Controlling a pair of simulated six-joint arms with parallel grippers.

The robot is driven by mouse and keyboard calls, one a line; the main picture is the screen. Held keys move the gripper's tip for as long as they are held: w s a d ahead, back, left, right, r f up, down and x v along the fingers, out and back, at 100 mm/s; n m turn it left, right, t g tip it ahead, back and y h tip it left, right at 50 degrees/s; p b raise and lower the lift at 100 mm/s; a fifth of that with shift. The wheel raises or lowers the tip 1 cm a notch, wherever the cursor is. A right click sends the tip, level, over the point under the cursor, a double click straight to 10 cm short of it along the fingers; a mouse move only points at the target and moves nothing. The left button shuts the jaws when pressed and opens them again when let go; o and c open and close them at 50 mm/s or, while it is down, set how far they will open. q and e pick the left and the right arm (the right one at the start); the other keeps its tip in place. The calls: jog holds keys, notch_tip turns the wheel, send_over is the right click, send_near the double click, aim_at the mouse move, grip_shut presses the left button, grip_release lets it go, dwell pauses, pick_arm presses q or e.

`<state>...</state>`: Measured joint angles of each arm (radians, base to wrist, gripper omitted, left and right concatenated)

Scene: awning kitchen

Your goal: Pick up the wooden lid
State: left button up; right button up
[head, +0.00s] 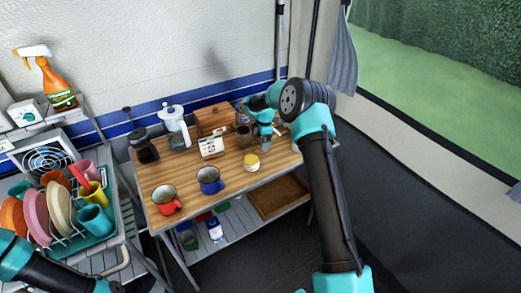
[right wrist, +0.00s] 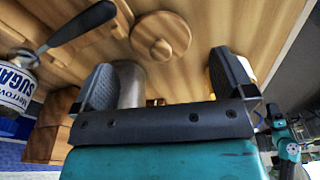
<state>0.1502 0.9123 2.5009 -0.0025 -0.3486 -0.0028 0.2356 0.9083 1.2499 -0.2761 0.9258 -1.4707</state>
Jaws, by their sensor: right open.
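The wooden lid (right wrist: 160,37), a round disc with a knob, lies on the wooden tabletop in the right wrist view, just beyond my right fingers. I cannot make it out in the head view, where my right arm covers part of the table. My right gripper (right wrist: 165,78) is open, with its fingers wide apart. A grey metal cylinder (right wrist: 130,82) shows between them, near the left finger. In the head view my right gripper (head: 265,132) is low over the table's back right part. My left arm enters at the lower left; its gripper is out of frame.
A red mug (head: 165,199), a blue mug (head: 209,180) and a small yellow-and-white item (head: 251,161) stand on the table (head: 185,172). A wooden box (head: 212,118) is behind. A sugar container (right wrist: 14,85) and a dark handle (right wrist: 80,25) show left of the fingers.

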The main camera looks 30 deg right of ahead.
notch_tip(320, 180, down, 4)
jog(key=shift+a+r, duration=0.15)
jog(key=shift+r, duration=0.1)
jog(key=c, duration=1)
jog(key=shift+r, duration=0.1)
notch_tip(320, 180, up, 10)
jog(key=shift+f, duration=0.1)
dwell(0.4)
dwell(0.4)
